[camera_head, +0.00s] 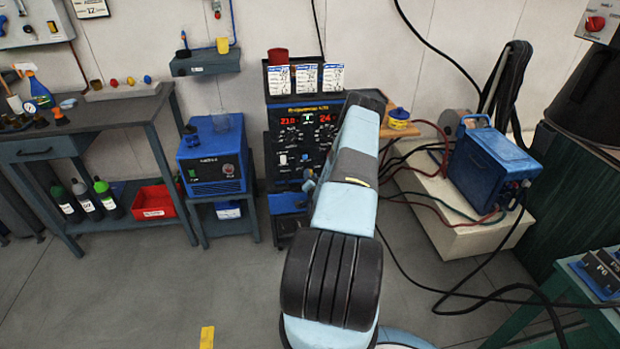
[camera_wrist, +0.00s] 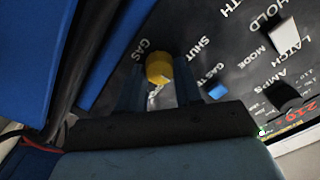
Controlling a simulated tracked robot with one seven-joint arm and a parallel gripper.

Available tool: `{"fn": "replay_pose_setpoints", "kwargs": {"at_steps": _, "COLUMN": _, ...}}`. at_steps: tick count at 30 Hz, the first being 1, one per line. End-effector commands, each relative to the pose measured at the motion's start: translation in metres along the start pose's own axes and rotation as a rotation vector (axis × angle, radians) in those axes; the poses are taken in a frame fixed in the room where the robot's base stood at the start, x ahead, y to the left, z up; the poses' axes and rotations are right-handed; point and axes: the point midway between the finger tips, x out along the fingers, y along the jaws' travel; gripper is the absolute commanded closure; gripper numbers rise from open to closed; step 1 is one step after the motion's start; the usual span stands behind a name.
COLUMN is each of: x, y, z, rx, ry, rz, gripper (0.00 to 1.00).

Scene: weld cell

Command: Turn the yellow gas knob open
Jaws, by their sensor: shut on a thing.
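The yellow gas knob (camera_wrist: 159,68) sits on the dark control panel (camera_wrist: 225,45) in the wrist view, beside a white "GAS" label. My gripper (camera_wrist: 158,82) reaches up to the panel with one finger on each side of the knob and is shut on it. A white mark shows at the knob's lower edge. In the head view the panel belongs to the welding machine (camera_head: 291,121) with red digits. My arm covers its right part there, and I cannot make out the yellow knob.
A blue knob (camera_wrist: 217,91) and a white switch (camera_wrist: 283,34) stand on the panel to the right of my gripper. A blue box unit (camera_head: 212,165) stands left of the machine. A blue case (camera_head: 487,168) with cables stands at right. The floor at front left is mostly clear.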

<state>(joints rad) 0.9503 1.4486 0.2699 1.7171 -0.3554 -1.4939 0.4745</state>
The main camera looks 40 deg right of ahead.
Motion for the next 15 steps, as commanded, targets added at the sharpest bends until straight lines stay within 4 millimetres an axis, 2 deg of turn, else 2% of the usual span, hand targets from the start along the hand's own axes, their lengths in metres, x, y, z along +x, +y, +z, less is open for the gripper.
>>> {"fn": "replay_pose_setpoints", "kwargs": {"at_steps": 15, "x": 0.0006, "y": 0.0023, "z": -0.0002, "rx": 0.486, "ry": 0.002, "rz": 0.001, "gripper": 0.96}}
